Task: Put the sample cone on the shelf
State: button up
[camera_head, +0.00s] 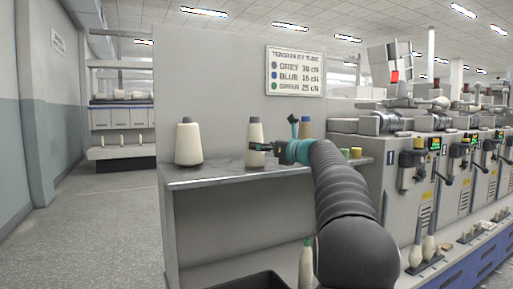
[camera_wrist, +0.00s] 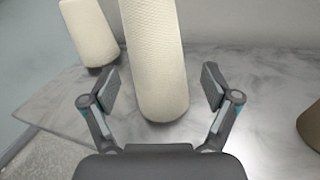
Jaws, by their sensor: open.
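A cream cone (camera_head: 255,131) with a dark tip stands upright on the grey shelf (camera_head: 215,175). My gripper (camera_head: 262,147) is level with its lower half. In the wrist view, my gripper (camera_wrist: 160,88) is open, one finger on each side of this cone (camera_wrist: 156,60). A gap shows at both fingers. The cone's base meets the marbled shelf top (camera_wrist: 60,105); its upper end is cut off by the frame. The frames do not label which cone is the sample cone.
A wider cream cone (camera_head: 187,143) stands left on the shelf, also in the wrist view (camera_wrist: 88,32). A green-tipped cone (camera_head: 306,268) is lower down. A wall panel (camera_head: 215,90) rises behind the shelf.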

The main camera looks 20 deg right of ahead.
jog(key=v, duration=0.8)
jog(key=s+a+f+n+g, duration=0.3)
jog(key=s+a+f+n, duration=0.2)
jog(key=a, duration=0.3)
jog(key=s+a+f+n+g, duration=0.2)
jog(key=s+a+f+n, duration=0.25)
jog(key=a, duration=0.35)
jog(key=s+a+f+n+g, duration=0.35)
jog(key=s+a+n, duration=0.2)
jog(key=a, duration=0.25)
jog(key=s+a+f+n+g+h, duration=0.3)
jog(key=s+f+n+h, duration=0.2)
jog(key=s+f+n, duration=1.3)
jog(key=s+f, duration=0.2)
jog(key=s, duration=0.3)
jog(key=shift+s+h, duration=0.25)
jog(key=shift+h, duration=0.15)
notch_tip(320, 180, up, 7)
jog(key=p, duration=0.6)
jog(key=shift+p, duration=0.35)
